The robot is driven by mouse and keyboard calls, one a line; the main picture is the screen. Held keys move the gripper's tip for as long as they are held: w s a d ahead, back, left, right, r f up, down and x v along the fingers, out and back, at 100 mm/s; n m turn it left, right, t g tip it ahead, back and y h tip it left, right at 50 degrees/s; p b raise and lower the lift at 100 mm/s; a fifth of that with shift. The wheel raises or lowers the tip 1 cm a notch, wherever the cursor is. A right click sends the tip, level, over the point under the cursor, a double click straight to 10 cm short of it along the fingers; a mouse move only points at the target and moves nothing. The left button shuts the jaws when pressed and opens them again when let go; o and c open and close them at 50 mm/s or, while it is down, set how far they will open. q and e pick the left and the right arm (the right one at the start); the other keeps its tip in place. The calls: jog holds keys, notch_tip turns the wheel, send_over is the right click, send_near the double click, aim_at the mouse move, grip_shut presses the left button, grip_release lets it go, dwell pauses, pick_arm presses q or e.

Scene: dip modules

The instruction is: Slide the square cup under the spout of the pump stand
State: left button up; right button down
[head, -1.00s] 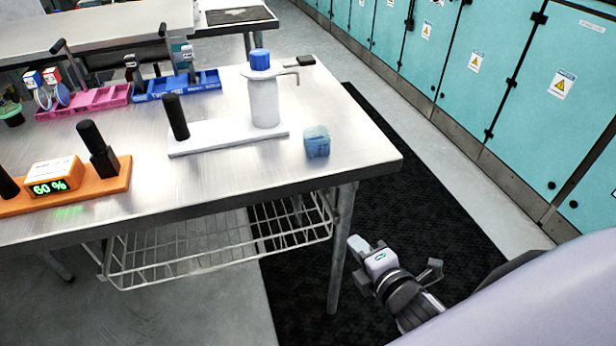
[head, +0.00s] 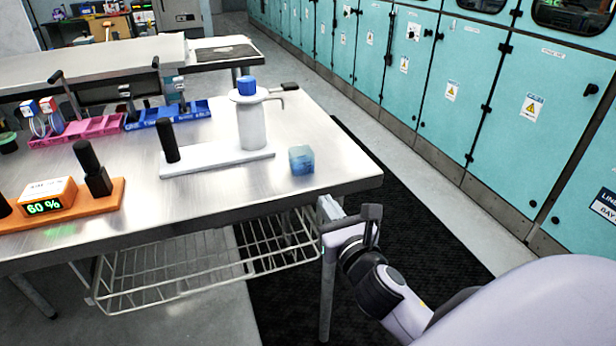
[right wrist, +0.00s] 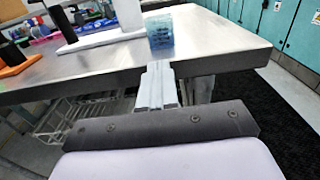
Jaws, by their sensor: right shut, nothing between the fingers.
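The square cup (head: 301,160) is small, blue and translucent, and stands upright near the table's right front corner. It also shows in the right wrist view (right wrist: 160,36), just beyond my fingertips. The white pump stand (head: 252,118) has a blue cap and a base plate with a black post. Its spout (head: 276,90) points right, behind the cup and to its left. My right gripper (head: 330,207) is shut and empty, beside the table's front edge and apart from the cup. The fingers also show closed together in the right wrist view (right wrist: 157,85). My left gripper is out of view.
The metal table (head: 210,188) is clear in front of the stand. An orange base (head: 62,206) with a 60 % display stands at the left. Pink (head: 78,132) and blue (head: 166,116) trays lie at the back. A wire basket (head: 190,262) hangs below the table edge.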

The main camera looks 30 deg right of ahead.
aim_at(304, 170)
jog(key=x, duration=1)
jog(key=shift+w, duration=0.25)
jog(key=shift+x, duration=1.75)
jog(key=shift+s, duration=0.1)
